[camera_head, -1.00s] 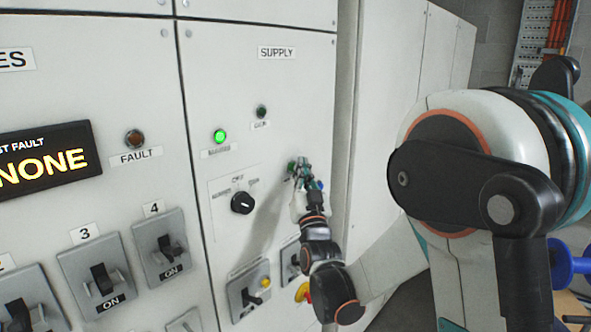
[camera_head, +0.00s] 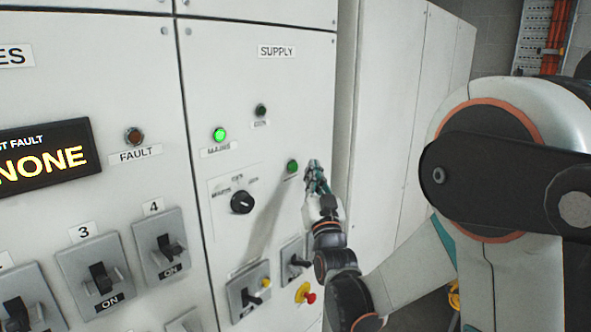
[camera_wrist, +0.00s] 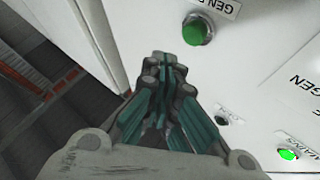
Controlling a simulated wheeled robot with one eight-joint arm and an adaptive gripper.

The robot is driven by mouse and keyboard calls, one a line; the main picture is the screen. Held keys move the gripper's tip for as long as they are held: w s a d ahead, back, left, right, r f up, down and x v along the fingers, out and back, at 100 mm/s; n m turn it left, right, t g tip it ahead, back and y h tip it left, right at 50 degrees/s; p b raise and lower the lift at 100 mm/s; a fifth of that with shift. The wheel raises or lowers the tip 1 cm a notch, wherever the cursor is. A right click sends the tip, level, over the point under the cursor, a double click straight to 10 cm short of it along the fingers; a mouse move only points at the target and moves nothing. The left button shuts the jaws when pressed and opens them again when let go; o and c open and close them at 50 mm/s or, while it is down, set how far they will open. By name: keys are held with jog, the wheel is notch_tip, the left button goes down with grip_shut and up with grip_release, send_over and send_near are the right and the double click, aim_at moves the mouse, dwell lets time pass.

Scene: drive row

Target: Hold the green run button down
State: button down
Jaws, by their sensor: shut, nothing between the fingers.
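The green run button (camera_head: 292,166) sits on the pale panel below the SUPPLY label, right of the black rotary switch. In the wrist view the green button (camera_wrist: 196,30) stands out from the panel beyond my fingertips, with a partly cut-off label beside it. My gripper (camera_head: 314,172) is shut and empty, just right of the button and apart from it in the picture. In the wrist view my gripper (camera_wrist: 165,65) has its fingers together, pointing below and left of the button. I cannot tell the exact gap between the fingertips and the panel.
A lit green MAINS lamp (camera_head: 219,134) and a dark green lamp (camera_head: 260,110) are above. The rotary switch (camera_head: 242,202) is at left. A lever switch (camera_head: 294,262) and a red and yellow knob (camera_head: 306,293) are below. A cabinet edge (camera_head: 345,110) is at right.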

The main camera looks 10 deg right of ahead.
jog(key=shift+s+d, duration=0.9)
jog(key=shift+s, duration=0.3)
jog(key=s+f+n+g+b, duration=0.1)
jog(key=s+f+g+b, duration=0.3)
jog(key=s+f+g, duration=0.4)
jog(key=s+f+n+g+b, duration=0.2)
jog(key=s+f+g, duration=0.6)
jog(key=s+f, duration=0.8)
jog(key=s+b, duration=0.1)
jog(key=s, duration=0.6)
jog(key=shift+s+a+y+b, duration=0.2)
jog(key=shift+a+y+b, duration=0.15)
jog(key=shift+y, duration=0.05)
